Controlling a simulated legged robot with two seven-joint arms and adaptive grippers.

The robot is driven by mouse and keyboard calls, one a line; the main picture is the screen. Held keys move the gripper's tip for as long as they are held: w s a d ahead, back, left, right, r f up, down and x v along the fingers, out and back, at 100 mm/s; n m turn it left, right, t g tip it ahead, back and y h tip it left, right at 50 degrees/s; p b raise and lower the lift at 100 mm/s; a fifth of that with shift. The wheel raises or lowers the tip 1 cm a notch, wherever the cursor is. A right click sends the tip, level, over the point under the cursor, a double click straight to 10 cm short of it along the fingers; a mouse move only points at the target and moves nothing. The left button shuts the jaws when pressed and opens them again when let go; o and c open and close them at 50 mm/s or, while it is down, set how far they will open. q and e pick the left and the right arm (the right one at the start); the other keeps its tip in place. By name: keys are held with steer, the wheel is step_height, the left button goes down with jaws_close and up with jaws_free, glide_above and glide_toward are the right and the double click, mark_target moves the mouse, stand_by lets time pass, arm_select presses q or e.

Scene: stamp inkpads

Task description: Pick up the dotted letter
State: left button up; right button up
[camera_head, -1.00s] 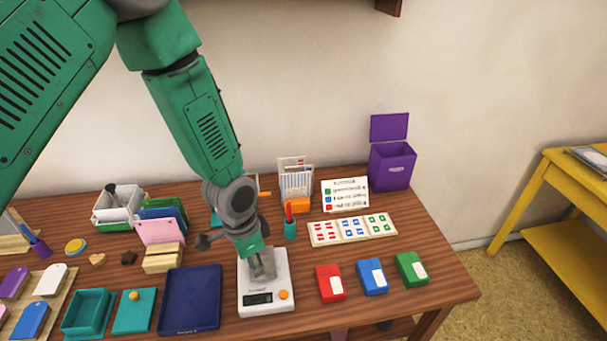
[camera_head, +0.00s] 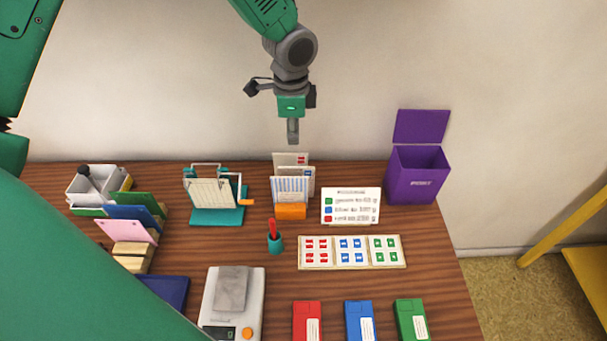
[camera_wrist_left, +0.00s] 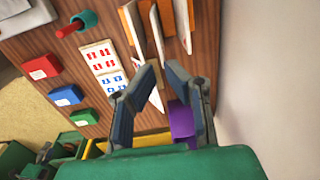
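Several upright letters (camera_head: 290,187) stand in an orange holder at the back middle of the table. The front one is striped. The ones behind it are mostly covered, and I cannot tell which is dotted. Their edges show in the left wrist view as pale upright sheets (camera_wrist_left: 157,28). My left gripper (camera_head: 292,135) hangs above and just behind this holder, pointing down, seen edge-on. In the left wrist view its two fingers (camera_wrist_left: 160,68) are a little apart with nothing held between them. My right gripper is not in view.

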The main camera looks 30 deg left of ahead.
mark_target(294, 171)
arm_select(q)
steer(key=f, duration=0.7)
steer(key=shift+w+f, duration=0.2)
steer(key=shift+w, duration=0.05)
steer(key=shift+s+f, duration=0.15)
steer(key=shift+f, duration=0.35)
steer(key=f+p, duration=0.1)
steer(key=f, duration=0.3)
steer(key=shift+a+f, duration=0.2)
steer(key=shift+r, duration=0.1)
jaws_close()
